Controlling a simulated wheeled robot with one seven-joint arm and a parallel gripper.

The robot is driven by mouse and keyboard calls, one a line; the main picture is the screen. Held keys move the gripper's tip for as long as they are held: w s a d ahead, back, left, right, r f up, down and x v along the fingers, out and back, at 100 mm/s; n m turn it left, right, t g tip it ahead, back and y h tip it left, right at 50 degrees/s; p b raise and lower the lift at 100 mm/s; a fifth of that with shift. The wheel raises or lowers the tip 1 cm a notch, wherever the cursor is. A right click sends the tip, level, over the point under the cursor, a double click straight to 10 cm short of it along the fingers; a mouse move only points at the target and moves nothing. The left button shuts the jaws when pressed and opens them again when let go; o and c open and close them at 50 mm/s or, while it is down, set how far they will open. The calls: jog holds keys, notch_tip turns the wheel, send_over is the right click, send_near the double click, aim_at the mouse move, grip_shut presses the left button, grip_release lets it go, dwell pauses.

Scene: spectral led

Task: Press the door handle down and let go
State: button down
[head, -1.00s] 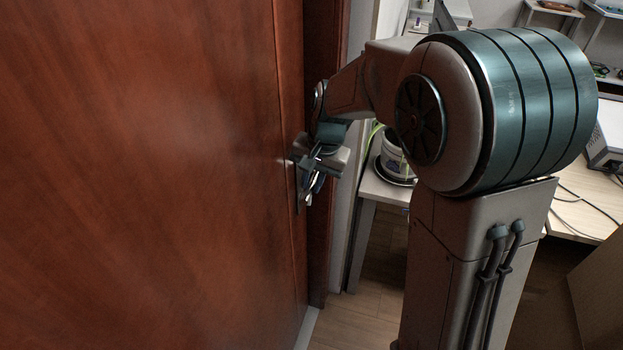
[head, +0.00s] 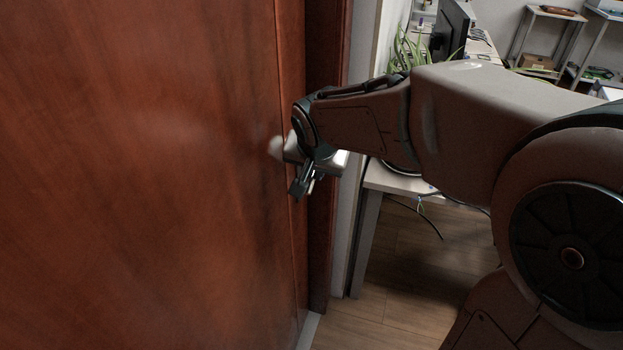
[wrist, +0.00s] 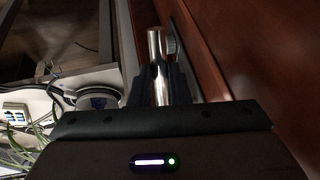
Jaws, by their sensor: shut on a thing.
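The door handle (wrist: 157,66) is a shiny silver bar in the wrist view, lying between the two dark fingers of my gripper (wrist: 160,84). My gripper is shut on it. In the head view my gripper (head: 302,184) is at the right edge of the closed-looking red-brown door (head: 150,180). There the gripper and wrist hide most of the handle, so its tilt is hard to tell. A darker metal piece (wrist: 172,45) shows beside the bar, close to the door face.
A light table (head: 385,180) stands beyond the door frame (head: 325,240). A plant (head: 408,50) and monitor (head: 452,28) are behind it. The wooden floor (head: 395,265) below is clear apart from hanging cables. A round pot (wrist: 98,97) is on the table.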

jog(key=shift+f+t+b, duration=0.35)
jog(key=shift+t+b, duration=0.15)
jog(key=shift+b, duration=1.05)
jog(key=c, duration=1.4)
grip_release()
jog(key=shift+o, duration=0.2)
jog(key=p+v, duration=0.1)
jog(key=v, duration=1.2)
jog(key=shift+s+a+r, duration=0.2)
jog(key=shift+a+r, duration=0.05)
jog(key=shift+r, duration=0.05)
